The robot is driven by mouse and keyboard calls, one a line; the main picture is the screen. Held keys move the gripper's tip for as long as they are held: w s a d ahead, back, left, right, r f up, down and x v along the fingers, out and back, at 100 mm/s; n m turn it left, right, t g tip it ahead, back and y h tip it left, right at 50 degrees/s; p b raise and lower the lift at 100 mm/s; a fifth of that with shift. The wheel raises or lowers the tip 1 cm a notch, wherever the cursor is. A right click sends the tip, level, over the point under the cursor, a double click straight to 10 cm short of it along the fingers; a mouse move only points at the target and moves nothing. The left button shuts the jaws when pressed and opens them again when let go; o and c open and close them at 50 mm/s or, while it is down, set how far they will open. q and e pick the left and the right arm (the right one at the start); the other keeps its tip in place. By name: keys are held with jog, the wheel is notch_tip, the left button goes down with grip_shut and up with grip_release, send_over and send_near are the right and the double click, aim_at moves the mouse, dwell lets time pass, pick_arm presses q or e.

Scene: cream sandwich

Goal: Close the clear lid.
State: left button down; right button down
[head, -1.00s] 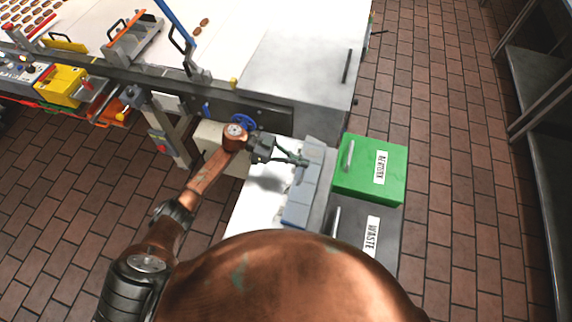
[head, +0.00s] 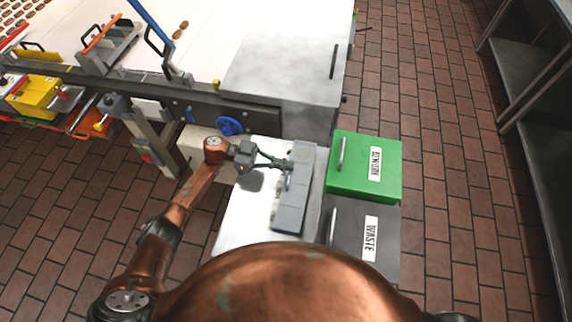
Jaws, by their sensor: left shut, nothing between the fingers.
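A pale blue-grey, segmented panel (head: 293,205) lies along the right side of a white-topped unit (head: 238,222) in the head view. It seems to be the lid, with a small handle (head: 289,182) on its left side. I cannot tell how far open it is. My left gripper (head: 289,163) is shut and empty. Its dark green fingers reach the upper left part of the panel, close above the handle. I cannot tell whether they touch it. My right gripper is out of view.
A green box labelled rework (head: 364,165) and a grey box labelled waste (head: 363,243) stand right of the panel. A conveyor machine with a grey cover (head: 285,55) is behind. A blue handwheel (head: 230,126) is near my left arm. Brick floor is clear at right.

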pick_arm(q)
jog(key=a, duration=0.3)
jog(key=w+a+f+b, duration=0.1)
jog(key=a, duration=0.1)
jog(key=a+b, duration=0.1)
jog(key=a, duration=0.2)
jog(key=shift+w+a+f, duration=0.25)
jog(key=shift+w+a, duration=0.05)
jog(key=shift+w+a+b, duration=0.15)
jog(key=shift+a+b, duration=0.15)
jog(key=shift+a, duration=0.25)
